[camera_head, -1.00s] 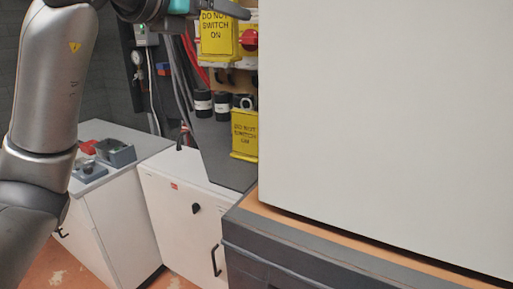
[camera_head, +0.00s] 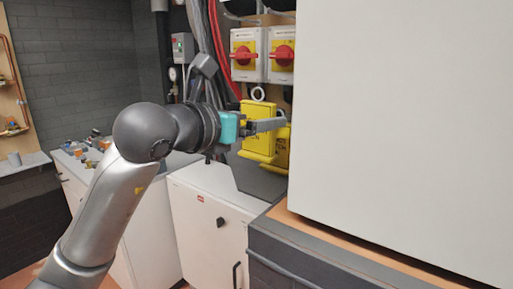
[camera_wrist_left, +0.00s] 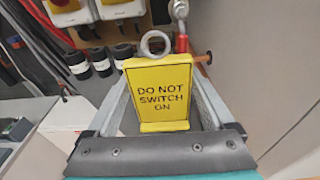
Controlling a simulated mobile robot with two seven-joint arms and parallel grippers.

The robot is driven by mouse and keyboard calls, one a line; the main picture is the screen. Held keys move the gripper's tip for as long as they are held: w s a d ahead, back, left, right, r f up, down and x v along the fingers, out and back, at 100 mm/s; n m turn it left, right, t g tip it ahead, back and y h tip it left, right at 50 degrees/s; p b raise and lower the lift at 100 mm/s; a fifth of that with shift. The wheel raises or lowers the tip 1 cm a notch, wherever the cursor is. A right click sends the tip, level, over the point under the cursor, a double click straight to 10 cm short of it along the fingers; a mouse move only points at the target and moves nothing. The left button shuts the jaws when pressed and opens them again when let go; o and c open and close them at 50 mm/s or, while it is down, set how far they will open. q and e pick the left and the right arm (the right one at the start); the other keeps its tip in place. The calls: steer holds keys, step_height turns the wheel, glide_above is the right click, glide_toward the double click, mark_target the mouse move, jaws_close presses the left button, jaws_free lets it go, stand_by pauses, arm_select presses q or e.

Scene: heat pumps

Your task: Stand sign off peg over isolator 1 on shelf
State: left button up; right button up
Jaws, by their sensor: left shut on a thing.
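My left gripper (camera_head: 270,126) is shut on a yellow "DO NOT SWITCH ON" sign (camera_head: 257,142) with a grey ring on top. The left wrist view shows this sign (camera_wrist_left: 163,92) between both fingers, roughly upright, its text facing the camera. Two isolators with red knobs, a left one (camera_head: 245,67) and a right one (camera_head: 281,67), sit on the wall above. I cannot tell whether the held sign touches anything below. My right gripper is out of view.
A large pale panel (camera_head: 400,120) stands close on the right, above a wood-edged dark unit (camera_head: 320,250). A white cabinet (camera_head: 208,225) stands below the arm.

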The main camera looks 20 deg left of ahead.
mark_target(254, 143)
arm_select(q)
steer(key=shift+f+b, duration=0.35)
steer(key=shift+f, duration=1.9)
steer(key=shift+f, duration=0.15)
steer(key=o, duration=0.7)
steer(key=shift+a+r, duration=0.1)
steer(key=shift+r, duration=0.1)
